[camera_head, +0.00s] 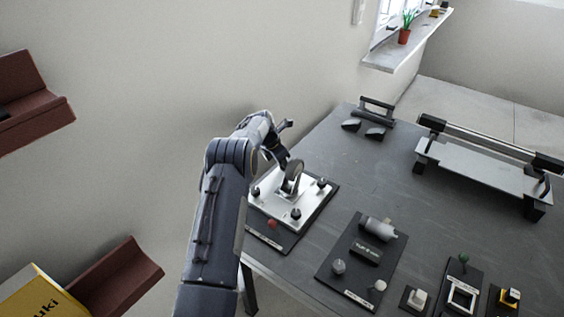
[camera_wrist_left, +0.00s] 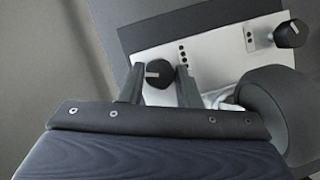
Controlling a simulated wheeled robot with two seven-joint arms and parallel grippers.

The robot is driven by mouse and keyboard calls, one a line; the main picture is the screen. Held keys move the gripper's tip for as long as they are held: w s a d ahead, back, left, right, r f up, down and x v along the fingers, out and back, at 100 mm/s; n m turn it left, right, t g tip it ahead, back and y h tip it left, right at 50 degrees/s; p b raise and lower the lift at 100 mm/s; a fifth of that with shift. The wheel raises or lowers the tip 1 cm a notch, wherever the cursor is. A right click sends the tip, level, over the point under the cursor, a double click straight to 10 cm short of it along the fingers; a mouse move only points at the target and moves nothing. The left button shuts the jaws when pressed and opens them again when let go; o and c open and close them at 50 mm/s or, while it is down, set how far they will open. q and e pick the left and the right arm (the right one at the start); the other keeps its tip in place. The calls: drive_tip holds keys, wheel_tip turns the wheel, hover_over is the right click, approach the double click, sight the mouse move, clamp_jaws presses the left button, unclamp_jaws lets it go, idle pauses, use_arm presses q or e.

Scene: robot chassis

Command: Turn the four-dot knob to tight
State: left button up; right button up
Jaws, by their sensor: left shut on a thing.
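The four-dot knob (camera_wrist_left: 158,72) is black and round, with a short white mark pointing left in the left wrist view. A row of several dots runs beside it on the bright metal plate (camera_wrist_left: 215,50). My left gripper (camera_wrist_left: 161,84) has one finger on each side of this knob and is shut on it. In the head view my left gripper (camera_head: 282,157) reaches the far edge of the plate (camera_head: 312,207), and the held knob is hidden there. A second black knob (camera_wrist_left: 290,35) stands at the right in the wrist view. My right gripper is not in view.
A caster wheel (camera_head: 292,177) stands on the plate among other black knobs (camera_head: 295,214), close to my left gripper. The grey table (camera_head: 350,185) holds a cylinder fixture (camera_head: 378,228), small boards at the front and a long rail device (camera_head: 480,170). The table's middle is clear.

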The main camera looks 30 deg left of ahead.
use_arm(q)
drive_tip(key=shift+w+m+h, duration=0.1)
drive_tip(key=shift+m+h, duration=0.3)
drive_tip(key=shift+m, duration=0.8)
drive_tip(key=shift+a+m+g+h, duration=0.1)
drive_tip(key=shift+m+g+h, duration=0.35)
drive_tip(key=shift+m, duration=0.85)
drive_tip(key=o, duration=1)
drive_tip(key=shift+n+y, duration=0.25)
drive_tip(key=shift+n, duration=0.05)
